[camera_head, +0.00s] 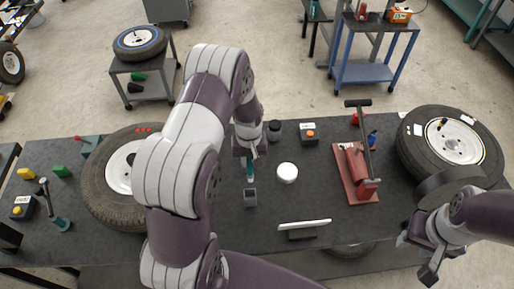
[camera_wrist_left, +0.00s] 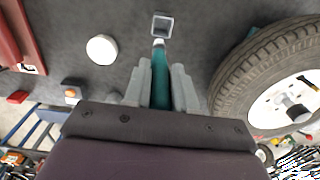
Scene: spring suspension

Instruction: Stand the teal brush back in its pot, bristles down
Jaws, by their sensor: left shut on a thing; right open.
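My left gripper (camera_head: 250,152) is shut on the teal brush (camera_wrist_left: 160,78), which also shows below the fingers in the head view (camera_head: 250,171). The brush's pale end (camera_wrist_left: 158,43) points away from the gripper, toward the pot. The pot is a small grey square open-topped box (camera_wrist_left: 162,25) on the dark bench, also in the head view (camera_head: 250,199). The pale end lies close to the pot's near rim in the wrist view; I cannot tell its height above the pot. The pot looks empty. My right gripper (camera_head: 427,258) is open and empty at the right front.
A white round thing (camera_head: 287,172) stands right of the pot. A white-topped block (camera_head: 304,229) lies at the bench front. A red tool (camera_head: 357,175) stands further right. Tyres lie left (camera_head: 112,195) and right (camera_head: 412,137).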

